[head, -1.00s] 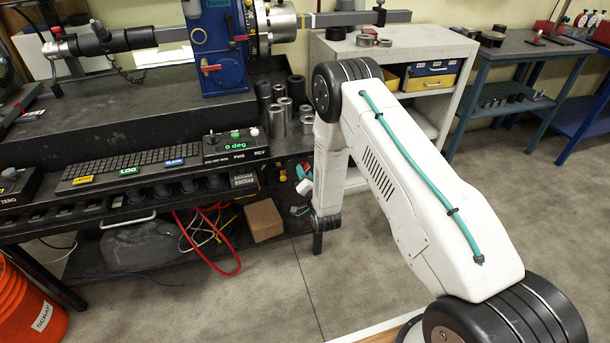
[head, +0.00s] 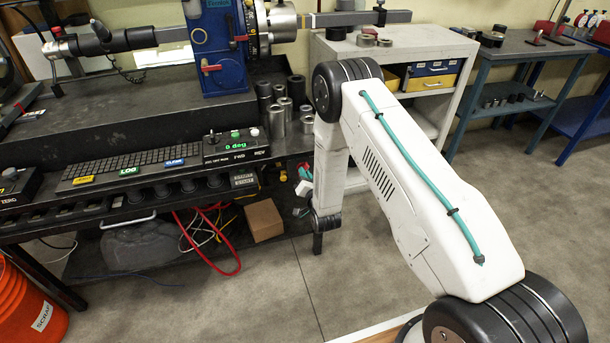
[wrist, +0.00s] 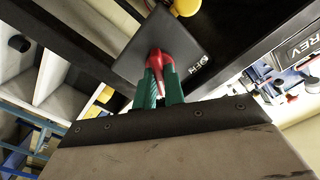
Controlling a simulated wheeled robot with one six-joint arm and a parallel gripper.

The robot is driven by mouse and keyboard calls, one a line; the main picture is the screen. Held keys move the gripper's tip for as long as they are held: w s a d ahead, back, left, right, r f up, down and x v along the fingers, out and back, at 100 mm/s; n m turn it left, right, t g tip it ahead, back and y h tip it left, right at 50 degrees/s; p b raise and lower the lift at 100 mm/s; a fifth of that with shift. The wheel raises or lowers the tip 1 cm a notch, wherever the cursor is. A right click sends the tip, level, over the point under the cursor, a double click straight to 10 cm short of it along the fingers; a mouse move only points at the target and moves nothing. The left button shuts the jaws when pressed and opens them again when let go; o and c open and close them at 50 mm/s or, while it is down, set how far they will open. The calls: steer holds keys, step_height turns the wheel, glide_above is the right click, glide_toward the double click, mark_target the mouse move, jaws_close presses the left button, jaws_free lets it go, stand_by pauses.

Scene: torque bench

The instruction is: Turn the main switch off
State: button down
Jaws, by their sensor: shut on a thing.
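The main switch is a red handle (wrist: 159,57) on a dark grey square box (wrist: 190,38) in the wrist view. My gripper (wrist: 161,76) has two green fingers, one on each side of the red handle, and is shut on it. The fingers hide part of the handle, so its exact angle is hard to read. In the head view, a small patch of red and teal (head: 304,186) shows beside my wrist at the bench's right end, but my arm hides most of it.
A yellow round part (wrist: 185,6) sits just above the switch box. The dark bench (head: 120,120) carries a keyboard and a control box (head: 236,147) with a green "0 deg" display. A cardboard box (head: 264,220) and red cables lie underneath. The floor (head: 270,300) in front is clear.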

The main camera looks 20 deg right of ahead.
steer(key=shift+n, duration=7.9)
steer(key=c, duration=1.5)
jaws_free()
steer(key=shift+s, duration=0.1)
steer(key=s, duration=0.7)
steer(key=shift+s, duration=0.35)
